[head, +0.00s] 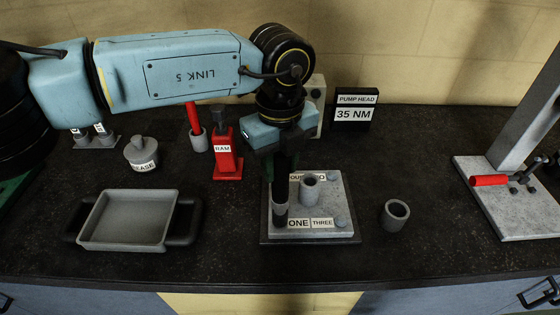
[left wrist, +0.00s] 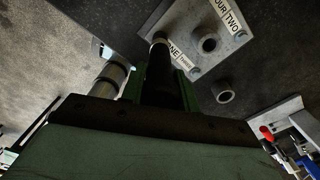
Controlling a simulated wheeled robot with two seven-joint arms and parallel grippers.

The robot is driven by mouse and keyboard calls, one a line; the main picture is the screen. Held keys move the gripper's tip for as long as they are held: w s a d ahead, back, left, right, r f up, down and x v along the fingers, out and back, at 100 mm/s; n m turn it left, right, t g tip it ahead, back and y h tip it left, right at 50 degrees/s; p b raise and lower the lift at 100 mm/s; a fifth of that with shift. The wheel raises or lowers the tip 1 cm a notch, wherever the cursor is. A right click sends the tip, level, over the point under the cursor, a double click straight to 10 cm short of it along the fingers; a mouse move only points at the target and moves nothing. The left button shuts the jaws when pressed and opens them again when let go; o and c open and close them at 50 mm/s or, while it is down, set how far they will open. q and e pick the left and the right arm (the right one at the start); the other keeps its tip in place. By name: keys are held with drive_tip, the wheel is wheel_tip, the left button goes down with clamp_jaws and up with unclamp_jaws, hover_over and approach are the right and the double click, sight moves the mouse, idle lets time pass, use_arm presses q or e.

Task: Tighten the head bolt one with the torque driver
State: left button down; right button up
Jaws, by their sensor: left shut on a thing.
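The pump head (head: 335,200) is a light grey block on a dark base, labelled ONE and THREE along its front edge, with a raised grey port (head: 310,188) in it. My left gripper (head: 282,158) is above its left side, shut on the dark, upright torque driver (head: 280,190). The driver's grey lower end is at the front left corner, beside the ONE label, and hides head bolt one. In the left wrist view the driver (left wrist: 160,75) runs between the green fingers to the block by the ONE label. Grey bolt heads show at three (head: 341,221) and at the back right (head: 333,176).
A 35 NM sign (head: 354,113) is behind. A grey stand with a red-handled clamp (head: 490,181) is right.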

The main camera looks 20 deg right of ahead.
use_arm(q)
drive_tip(key=shift+f+b, duration=0.45)
drive_tip(key=shift+b, duration=0.15)
idle(1.1)
drive_tip(key=shift+s+f+b, duration=0.1)
drive_tip(key=shift+f+b, duration=0.1)
drive_tip(key=shift+b, duration=0.7)
idle(1.0)
drive_tip(key=shift+r, duration=0.15)
drive_tip(key=shift+r+p, duration=1.05)
drive_tip(key=shift+r, duration=1.55)
